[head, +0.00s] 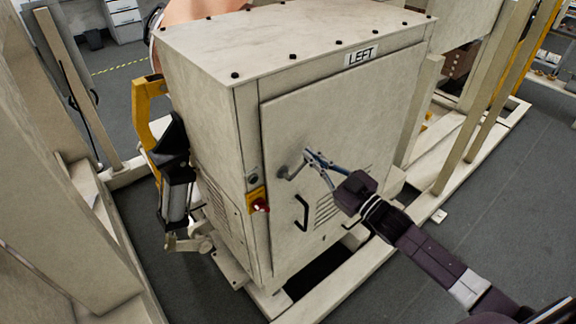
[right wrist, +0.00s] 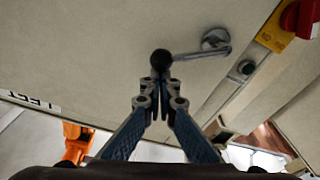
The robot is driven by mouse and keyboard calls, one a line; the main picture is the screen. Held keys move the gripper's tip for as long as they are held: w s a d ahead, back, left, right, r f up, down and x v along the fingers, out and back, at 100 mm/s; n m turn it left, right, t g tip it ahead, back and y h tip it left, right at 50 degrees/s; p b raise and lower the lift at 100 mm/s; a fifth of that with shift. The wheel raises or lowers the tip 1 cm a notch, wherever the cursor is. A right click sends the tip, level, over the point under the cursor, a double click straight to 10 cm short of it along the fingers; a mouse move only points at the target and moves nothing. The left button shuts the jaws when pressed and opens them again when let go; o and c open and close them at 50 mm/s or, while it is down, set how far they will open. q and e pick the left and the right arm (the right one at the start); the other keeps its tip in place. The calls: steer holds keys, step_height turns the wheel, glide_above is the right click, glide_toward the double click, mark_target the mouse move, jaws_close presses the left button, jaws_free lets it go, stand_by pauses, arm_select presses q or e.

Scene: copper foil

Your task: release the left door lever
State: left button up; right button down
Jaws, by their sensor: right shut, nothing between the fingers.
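The left door (head: 340,110) is the pale front panel of a cabinet under a "LEFT" label, and it looks closed. Its lever (head: 288,172) is a short metal arm on a round mount. In the right wrist view the lever arm (right wrist: 190,54) runs from the mount to a black ball knob (right wrist: 161,62). My right gripper (head: 312,157) is shut and empty, with its tips at the knob end of the lever. In the right wrist view the shut fingertips (right wrist: 160,84) are right by the knob; I cannot tell whether they touch it. My left gripper is not in view.
A black bar handle (head: 302,213) and louvre slots (head: 326,208) are below the lever. A red switch on a yellow plate (head: 257,198) is left of it. Pale frame beams surround the cabinet. Open grey floor (head: 490,220) lies to the right.

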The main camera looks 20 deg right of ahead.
mark_target(308, 137)
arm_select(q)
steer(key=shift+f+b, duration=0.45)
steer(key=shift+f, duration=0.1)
arm_select(e)
steer(key=shift+w+d+f+m+t+h, duration=0.15)
steer(key=shift+d+f+m+h, duration=0.15)
steer(key=shift+f+m, duration=0.7)
steer(key=shift+w+d+f+m+t+h, duration=0.1)
steer(key=shift+d+f+m+h, duration=0.25)
steer(key=shift+m, duration=1.2)
steer(key=shift+w+d+f+m+t+h, duration=0.15)
steer(key=shift+d+f+m, duration=0.3)
steer(key=shift+f+m, duration=0.6)
steer(key=shift+r+m, duration=0.15)
steer(key=shift+m, duration=0.15)
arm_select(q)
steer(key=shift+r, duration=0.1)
arm_select(e)
steer(key=shift+r, duration=0.1)
